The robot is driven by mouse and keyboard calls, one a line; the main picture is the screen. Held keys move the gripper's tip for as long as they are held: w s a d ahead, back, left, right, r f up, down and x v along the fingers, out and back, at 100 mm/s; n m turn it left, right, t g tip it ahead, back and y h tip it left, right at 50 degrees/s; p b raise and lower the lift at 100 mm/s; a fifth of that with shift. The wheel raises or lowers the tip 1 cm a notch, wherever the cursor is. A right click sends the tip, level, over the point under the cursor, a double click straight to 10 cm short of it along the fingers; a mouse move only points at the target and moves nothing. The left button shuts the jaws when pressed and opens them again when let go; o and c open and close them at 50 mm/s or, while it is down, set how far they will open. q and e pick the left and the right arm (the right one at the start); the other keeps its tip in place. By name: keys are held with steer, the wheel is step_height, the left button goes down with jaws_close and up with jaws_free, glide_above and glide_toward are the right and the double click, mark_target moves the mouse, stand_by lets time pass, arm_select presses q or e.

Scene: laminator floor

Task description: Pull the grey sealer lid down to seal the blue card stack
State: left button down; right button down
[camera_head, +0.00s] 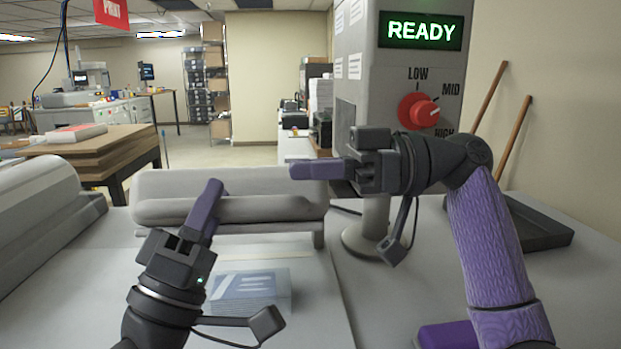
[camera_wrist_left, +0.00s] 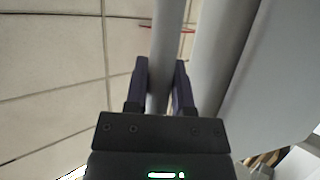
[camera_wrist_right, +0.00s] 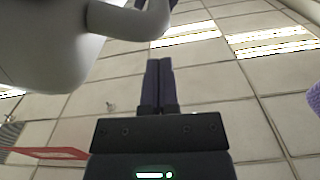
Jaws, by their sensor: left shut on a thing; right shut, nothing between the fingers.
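The grey sealer lid (camera_head: 232,183) stands raised behind the blue card stack, with a rounded grey bar (camera_head: 265,209) along its front. The blue card stack (camera_head: 248,288) lies on the pale work surface below, in front of the lid. My left gripper (camera_head: 210,195) is at the bar; in the left wrist view its fingers (camera_wrist_left: 159,80) are shut around a grey bar (camera_wrist_left: 166,40). My right gripper (camera_head: 300,170) is shut and empty, near the lid's upper right end. In the right wrist view its fingers (camera_wrist_right: 157,80) are together.
A grey control column (camera_head: 375,85) with a green READY sign (camera_head: 421,30) and a red knob (camera_head: 418,111) stands behind my right arm. A grey rounded machine (camera_head: 40,215) is at left. A black tray (camera_head: 530,225) lies at right.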

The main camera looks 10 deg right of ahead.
mark_target(296, 205)
steer(key=shift+a+f, duration=0.15)
steer(key=shift+f, duration=0.45)
steer(key=shift+s+f, duration=0.15)
arm_select(q)
steer(key=shift+s, duration=0.15)
arm_select(e)
steer(key=shift+s+f+n, duration=0.4)
steer(key=shift+s+f, duration=0.15)
steer(key=shift+f, duration=0.15)
arm_select(q)
steer(key=shift+r, duration=0.1)
arm_select(e)
steer(key=shift+f, duration=0.15)
steer(key=shift+w, duration=0.1)
arm_select(q)
steer(key=shift+c, duration=2.3)
jaws_free()
steer(key=shift+r, duration=0.1)
